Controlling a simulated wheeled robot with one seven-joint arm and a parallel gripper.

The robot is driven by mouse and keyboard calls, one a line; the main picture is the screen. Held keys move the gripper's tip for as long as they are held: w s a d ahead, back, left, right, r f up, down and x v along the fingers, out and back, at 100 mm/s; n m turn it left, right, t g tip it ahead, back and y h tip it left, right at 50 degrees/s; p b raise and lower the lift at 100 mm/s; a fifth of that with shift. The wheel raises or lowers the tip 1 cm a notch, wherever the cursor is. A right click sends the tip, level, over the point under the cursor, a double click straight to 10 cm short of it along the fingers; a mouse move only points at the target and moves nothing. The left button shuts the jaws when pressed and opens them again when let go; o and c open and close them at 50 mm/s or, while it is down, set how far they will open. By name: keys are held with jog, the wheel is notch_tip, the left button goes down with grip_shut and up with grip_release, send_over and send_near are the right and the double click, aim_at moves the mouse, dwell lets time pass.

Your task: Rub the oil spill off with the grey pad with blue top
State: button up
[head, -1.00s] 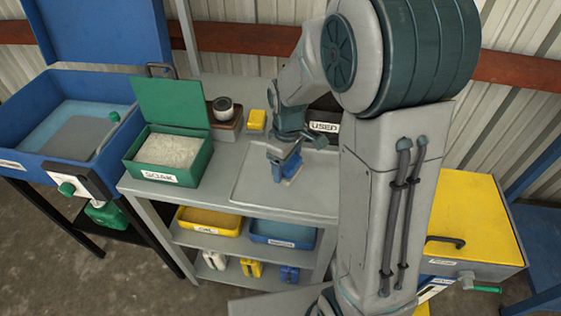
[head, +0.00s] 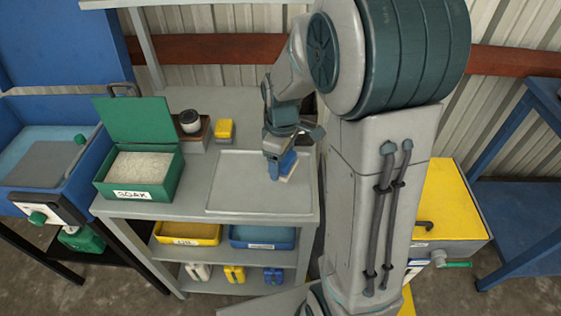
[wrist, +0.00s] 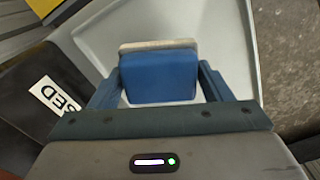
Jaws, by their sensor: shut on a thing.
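My gripper (head: 279,165) is shut on the pad, over the right part of a shallow grey tray (head: 235,185) on the bench. In the wrist view the pad (wrist: 160,77) sits between the two fingers, with a blue top block and a pale base edge. The pad also shows under the gripper in the head view (head: 287,168). I cannot tell whether its underside touches the tray. No oil spill is visible in either view; the bare tray surface looks plain grey, and the part under the pad and gripper is hidden.
A dark bin with a partly hidden label (wrist: 58,97) is beside the gripper. Yellow (head: 187,233) and blue (head: 262,237) trays are on the shelf below.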

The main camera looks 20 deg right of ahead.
jog(key=shift+r+p, duration=1.55)
jog(key=shift+r, duration=0.8)
jog(key=shift+d, duration=0.1)
